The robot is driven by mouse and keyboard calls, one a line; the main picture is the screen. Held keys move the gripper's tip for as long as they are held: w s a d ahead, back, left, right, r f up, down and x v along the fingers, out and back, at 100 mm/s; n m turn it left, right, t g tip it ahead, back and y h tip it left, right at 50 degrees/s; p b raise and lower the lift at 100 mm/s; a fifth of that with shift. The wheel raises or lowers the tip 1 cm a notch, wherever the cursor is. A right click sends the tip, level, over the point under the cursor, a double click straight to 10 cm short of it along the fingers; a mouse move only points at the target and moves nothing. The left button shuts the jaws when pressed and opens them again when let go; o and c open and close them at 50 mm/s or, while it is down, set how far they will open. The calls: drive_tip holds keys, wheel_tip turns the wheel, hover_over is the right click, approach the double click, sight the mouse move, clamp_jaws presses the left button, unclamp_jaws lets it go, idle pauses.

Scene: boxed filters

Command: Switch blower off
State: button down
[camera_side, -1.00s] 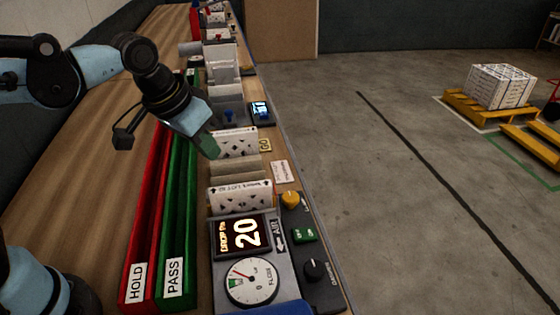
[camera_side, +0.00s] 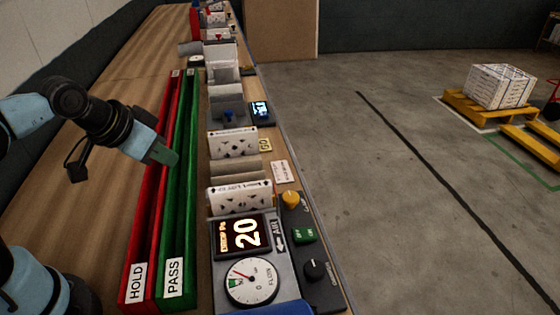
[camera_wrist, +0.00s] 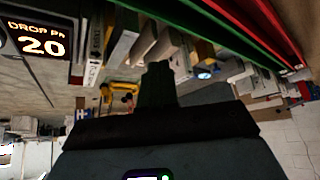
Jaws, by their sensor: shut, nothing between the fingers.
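The control panel (camera_side: 330,292) at the near right end of the bench carries a green rocker switch (camera_side: 304,234) with small white lettering, a yellow knob (camera_side: 291,198) and a black knob (camera_side: 316,270). To its left, a lit display (camera_side: 240,235) headed DROP reads about 20; it also shows in the wrist view (camera_wrist: 38,42). A round flow gauge (camera_side: 250,281) sits below it, needle pointing to the upper left. My gripper (camera_side: 172,157) is shut and empty, in the air over the green PASS channel, left of and well apart from the panel. Its fingers also show in the wrist view (camera_wrist: 157,85).
The red HOLD channel (camera_side: 139,255) and green PASS channel (camera_side: 173,250) run along the bench. White patterned filter boxes (camera_side: 238,197) stand in a row to their right. A small lit device (camera_side: 260,111) is farther back. Open floor lies right of the bench.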

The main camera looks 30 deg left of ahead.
drive_tip(key=w+d+r+m+g, duration=0.2)
drive_tip(key=w+d+r+m, duration=0.25)
drive_tip(key=m, duration=0.25)
drive_tip(key=m+g+y, duration=0.2)
drive_tip(key=m+g, duration=0.4)
drive_tip(key=m, duration=1.3)
hover_over(298, 232)
drive_tip(key=w+d, duration=0.2)
drive_tip(key=f, duration=0.2)
drive_tip(key=shift+d, duration=0.1)
drive_tip(key=f, duration=0.4)
drive_tip(key=s+a+f, duration=0.1)
drive_tip(key=f, duration=0.8)
drive_tip(key=shift+s+a+f, duration=0.3)
drive_tip(key=shift+a+f, duration=0.05)
drive_tip(key=shift+a, duration=0.05)
